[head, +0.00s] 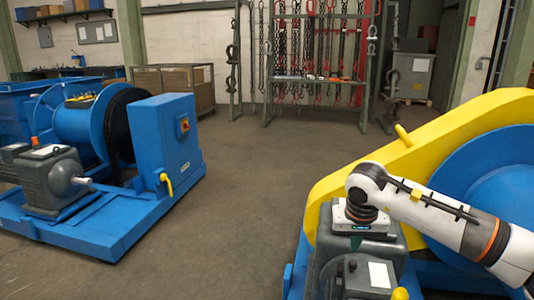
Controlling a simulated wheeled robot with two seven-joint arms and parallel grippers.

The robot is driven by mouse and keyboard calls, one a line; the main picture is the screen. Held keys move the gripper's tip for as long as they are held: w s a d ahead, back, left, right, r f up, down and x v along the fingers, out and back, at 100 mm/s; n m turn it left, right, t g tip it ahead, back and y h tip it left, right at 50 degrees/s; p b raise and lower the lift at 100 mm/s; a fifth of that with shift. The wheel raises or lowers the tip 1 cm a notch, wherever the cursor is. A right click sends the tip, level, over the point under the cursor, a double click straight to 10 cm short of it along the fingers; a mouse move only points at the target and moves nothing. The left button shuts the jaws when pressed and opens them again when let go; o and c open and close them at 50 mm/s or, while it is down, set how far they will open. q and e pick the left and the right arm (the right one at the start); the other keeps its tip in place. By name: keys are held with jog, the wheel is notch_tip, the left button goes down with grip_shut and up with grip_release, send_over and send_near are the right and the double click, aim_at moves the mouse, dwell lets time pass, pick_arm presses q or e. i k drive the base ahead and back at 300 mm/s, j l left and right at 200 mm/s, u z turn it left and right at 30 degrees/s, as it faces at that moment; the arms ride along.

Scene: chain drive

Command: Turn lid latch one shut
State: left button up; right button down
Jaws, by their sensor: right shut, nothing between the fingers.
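A large yellow cover (300,213) slopes over the blue machine at the right. A yellow handle-like lever (403,135) stands tilted on its upper edge. A small yellow piece (417,195) shows beside my right arm, and a yellow knob (400,294) is at the bottom edge. I cannot tell which of these is lid latch one. My right gripper (361,228) points down over the grey housing, in front of the cover. It is shut and empty; its fingertips are hard to make out. The lever is apart from it, above and to the right. My left gripper is out of view.
A grey housing (391,246) lies under my right gripper, and a blue drum (490,185) is behind my right arm. Another blue winch machine (165,140) stands at the left. The floor (240,190) between them is clear. A chain rack (316,77) stands at the back.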

aim_at(338, 278)
jog(key=k+j, duration=0.2)
jog(key=k, duration=0.2)
jog(key=k+j, duration=0.2)
jog(key=k, duration=0.2)
